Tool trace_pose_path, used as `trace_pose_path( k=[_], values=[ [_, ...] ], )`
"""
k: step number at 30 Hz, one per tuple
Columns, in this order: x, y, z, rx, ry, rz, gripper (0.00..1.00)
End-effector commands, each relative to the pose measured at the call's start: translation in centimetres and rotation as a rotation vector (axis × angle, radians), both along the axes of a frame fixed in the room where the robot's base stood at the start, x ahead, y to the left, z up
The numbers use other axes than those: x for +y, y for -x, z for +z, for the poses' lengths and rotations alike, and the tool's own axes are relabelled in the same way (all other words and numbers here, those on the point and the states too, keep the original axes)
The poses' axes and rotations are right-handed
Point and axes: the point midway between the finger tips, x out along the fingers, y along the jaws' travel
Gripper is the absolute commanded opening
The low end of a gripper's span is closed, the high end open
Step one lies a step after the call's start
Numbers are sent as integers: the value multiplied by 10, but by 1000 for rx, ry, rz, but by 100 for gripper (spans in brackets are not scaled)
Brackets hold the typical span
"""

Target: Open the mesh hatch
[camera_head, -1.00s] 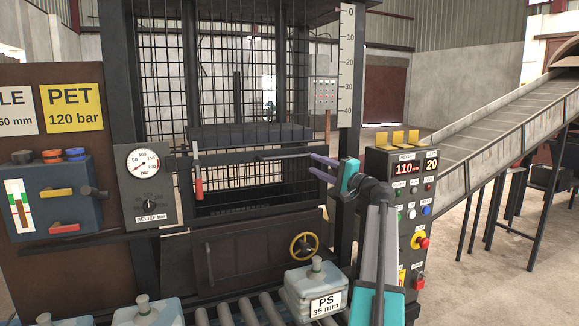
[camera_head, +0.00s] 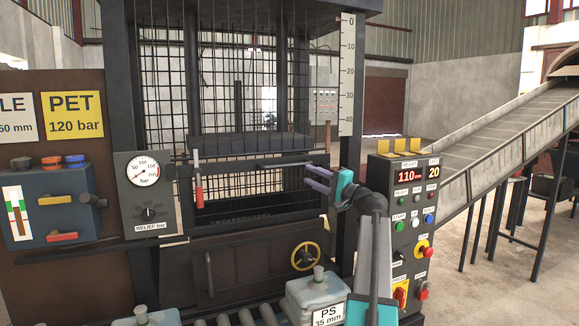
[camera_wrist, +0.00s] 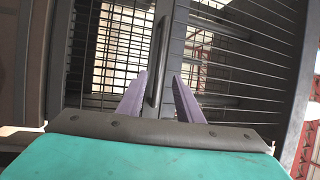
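The mesh hatch (camera_head: 255,184) is a dark-framed grid panel on the front of the press, and it looks shut. A dark bar handle (camera_head: 284,161) runs along its upper part; in the wrist view the bar (camera_wrist: 158,62) stands upright in the picture. My gripper (camera_head: 305,177) is at the hatch's right side, its purple fingers pointing left close to the handle. In the wrist view my gripper (camera_wrist: 160,78) is open, and the bar appears between the fingers. I cannot tell whether the fingers touch it.
A red-handled lever (camera_head: 198,182) hangs at the hatch's left edge. A control panel (camera_head: 402,225) stands right of my arm. A yellow handwheel (camera_head: 305,256) and a block marked PS (camera_head: 318,295) are below. A gauge box (camera_head: 146,195) is at left.

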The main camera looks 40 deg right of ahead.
Motion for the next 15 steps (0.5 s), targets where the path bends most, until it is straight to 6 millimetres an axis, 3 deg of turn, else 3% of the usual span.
trace_pose_path(
  k=[15],
  values=[
    [0,-73,15,1,-1,2,32]
  ],
)
